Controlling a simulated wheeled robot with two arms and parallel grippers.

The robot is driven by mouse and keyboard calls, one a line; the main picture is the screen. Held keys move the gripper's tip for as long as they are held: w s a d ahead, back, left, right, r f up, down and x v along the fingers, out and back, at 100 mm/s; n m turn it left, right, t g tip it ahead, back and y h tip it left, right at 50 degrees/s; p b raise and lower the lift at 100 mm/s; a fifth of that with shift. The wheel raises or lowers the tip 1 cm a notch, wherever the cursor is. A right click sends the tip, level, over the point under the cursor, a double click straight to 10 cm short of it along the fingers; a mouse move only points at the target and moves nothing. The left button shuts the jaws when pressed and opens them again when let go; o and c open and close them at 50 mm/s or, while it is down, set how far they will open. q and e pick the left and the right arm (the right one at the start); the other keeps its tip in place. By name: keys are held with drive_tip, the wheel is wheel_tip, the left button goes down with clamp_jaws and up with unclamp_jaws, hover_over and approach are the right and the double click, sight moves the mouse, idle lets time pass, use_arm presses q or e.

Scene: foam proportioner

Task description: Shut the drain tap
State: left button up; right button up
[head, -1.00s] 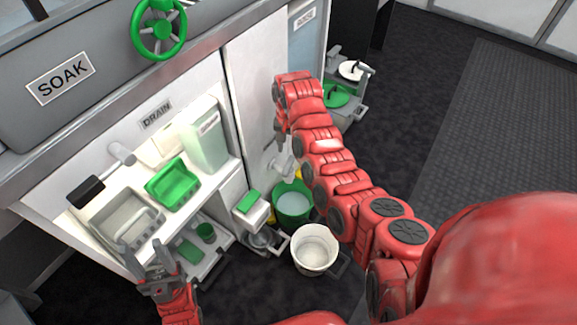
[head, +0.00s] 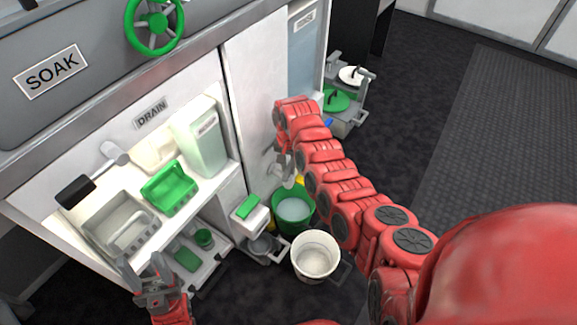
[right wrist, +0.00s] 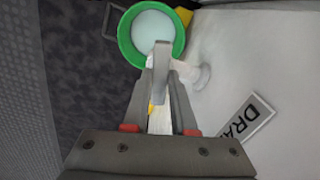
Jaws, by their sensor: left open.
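The pale drain tap (right wrist: 190,72) sticks out from the white panel above a green bucket (head: 293,210) of pale liquid. In the right wrist view the bucket (right wrist: 152,33) lies beyond the tap. My right gripper (right wrist: 162,72) has its fingertips at the tap's end, with pale parts showing between and past the fingers; whether they grip it is unclear. In the head view my right gripper (head: 279,158) is largely hidden by my arm, beside the panel. My left gripper (head: 143,275) is open and empty, low in front of the cabinet.
A white bucket (head: 316,255) stands on the floor in front of the green one. An open shelf (head: 115,205) at left holds a grey basket, a green tray (head: 170,188) and a pale container (head: 200,140). A DRAIN label (right wrist: 244,119) is on the panel. Open floor lies right.

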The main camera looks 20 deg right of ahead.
clamp_jaws()
drive_tip(key=shift+r+m+p, duration=0.15)
drive_tip(key=shift+m+p, duration=0.4)
drive_tip(key=shift+m, duration=0.95)
drive_tip(key=o, duration=0.7)
unclamp_jaws()
drive_tip(key=shift+c, duration=0.2)
